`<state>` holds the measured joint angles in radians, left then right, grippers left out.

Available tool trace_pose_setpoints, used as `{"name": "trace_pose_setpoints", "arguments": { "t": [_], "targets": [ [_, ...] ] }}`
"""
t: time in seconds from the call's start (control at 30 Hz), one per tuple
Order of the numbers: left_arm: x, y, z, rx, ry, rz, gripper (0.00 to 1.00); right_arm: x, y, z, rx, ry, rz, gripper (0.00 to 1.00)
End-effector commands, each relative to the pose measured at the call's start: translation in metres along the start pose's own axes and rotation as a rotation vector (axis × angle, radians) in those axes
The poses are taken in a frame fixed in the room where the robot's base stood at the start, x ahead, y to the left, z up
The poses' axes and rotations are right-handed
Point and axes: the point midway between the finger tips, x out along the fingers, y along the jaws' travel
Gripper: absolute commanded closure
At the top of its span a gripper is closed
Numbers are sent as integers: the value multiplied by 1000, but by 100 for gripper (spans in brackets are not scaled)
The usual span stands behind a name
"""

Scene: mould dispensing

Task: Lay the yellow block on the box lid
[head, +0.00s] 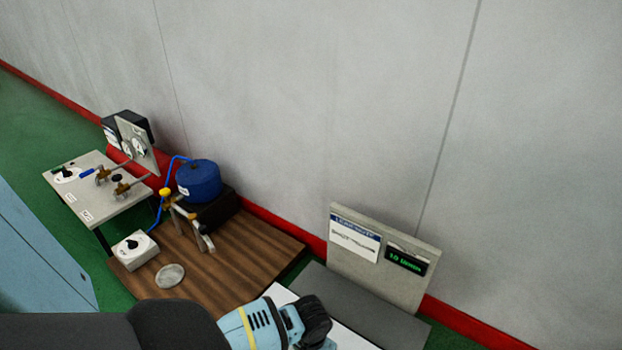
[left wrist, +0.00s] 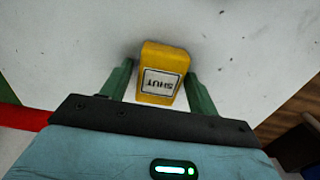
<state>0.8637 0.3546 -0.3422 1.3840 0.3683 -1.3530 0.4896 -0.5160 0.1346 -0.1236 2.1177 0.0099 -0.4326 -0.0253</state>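The yellow block (left wrist: 163,72) shows in the left wrist view against a pale white surface (left wrist: 70,50), with its "SHUT" label upside down. My left gripper (left wrist: 161,75) has its green fingers on either side of the block, tips close to its sides. I cannot tell whether both fingers press on it or whether it is lifted. In the head view my left arm comes in from the bottom left over a white panel (head: 352,338); its fingertips and the block are hidden there. I cannot identify the box lid with certainty. My right gripper is not in view.
A brown wooden table (head: 225,262) holds a blue tank (head: 198,181), a white dial box (head: 134,250) and a round grey disc (head: 170,276). A grey surface (head: 365,308) carries an upright panel (head: 400,291) with a green display. A wall stands behind.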

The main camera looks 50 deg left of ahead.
Motion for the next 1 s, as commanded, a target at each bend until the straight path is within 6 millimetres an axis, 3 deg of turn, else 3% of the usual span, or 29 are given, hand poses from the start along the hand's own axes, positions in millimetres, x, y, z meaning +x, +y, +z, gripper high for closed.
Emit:
{"name": "trace_pose_setpoints", "arguments": {
  "t": [0.43,1.0],
  "targets": [
    [-9,0,0,1,3,1,33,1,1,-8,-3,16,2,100],
    [-111,0,-1,0,4,1,33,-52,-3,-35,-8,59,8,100]
  ]
}}
